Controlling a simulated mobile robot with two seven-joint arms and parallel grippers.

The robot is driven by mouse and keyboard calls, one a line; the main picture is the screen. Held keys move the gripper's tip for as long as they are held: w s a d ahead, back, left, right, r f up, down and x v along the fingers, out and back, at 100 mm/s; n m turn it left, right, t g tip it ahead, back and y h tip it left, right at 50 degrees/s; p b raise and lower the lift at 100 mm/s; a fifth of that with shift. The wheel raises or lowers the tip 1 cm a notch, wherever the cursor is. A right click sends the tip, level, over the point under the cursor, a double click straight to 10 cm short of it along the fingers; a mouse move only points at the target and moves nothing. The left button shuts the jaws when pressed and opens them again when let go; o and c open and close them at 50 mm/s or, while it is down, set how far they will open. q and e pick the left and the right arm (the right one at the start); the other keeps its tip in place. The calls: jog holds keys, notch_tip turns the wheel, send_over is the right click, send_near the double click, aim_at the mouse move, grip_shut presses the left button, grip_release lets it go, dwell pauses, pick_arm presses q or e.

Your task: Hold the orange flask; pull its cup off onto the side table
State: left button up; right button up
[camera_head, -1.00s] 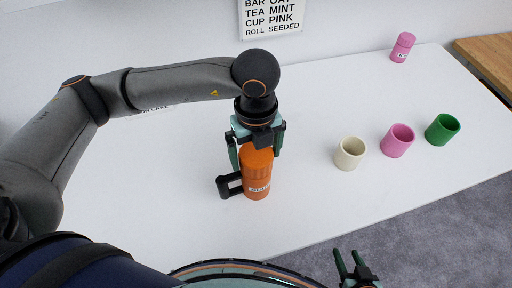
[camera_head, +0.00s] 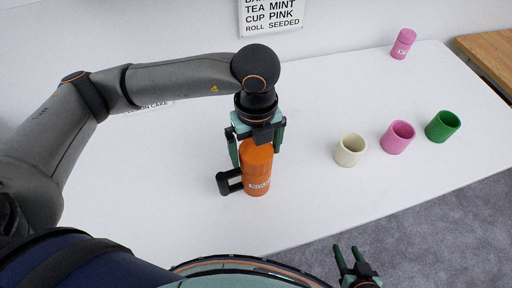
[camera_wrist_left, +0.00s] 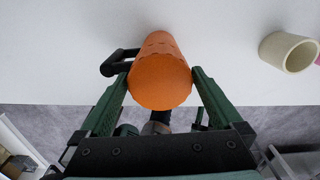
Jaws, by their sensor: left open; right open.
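The orange flask (camera_head: 257,175) stands upright on the white table, with a black handle (camera_head: 230,183) on its left side and a label low on its front. Its orange cup (camera_head: 256,152) is on top. My left gripper (camera_head: 257,148) is over the flask from above, open, with one green finger on each side of the cup. My right gripper (camera_head: 350,262) is open and empty at the bottom, off the table's front edge.
Cream (camera_head: 350,151), pink (camera_head: 398,137) and green (camera_head: 442,126) cups stand right of the flask on the white table (camera_head: 310,205). A wooden table (camera_head: 490,50) is at the far right. Table space around the orange flask is clear.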

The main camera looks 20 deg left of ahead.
aim_at(256, 150)
pick_arm(q)
notch_tip(256, 150, up, 12)
jog(key=shift+r, duration=0.25)
jog(key=shift+s, duration=0.1)
dwell(0.5)
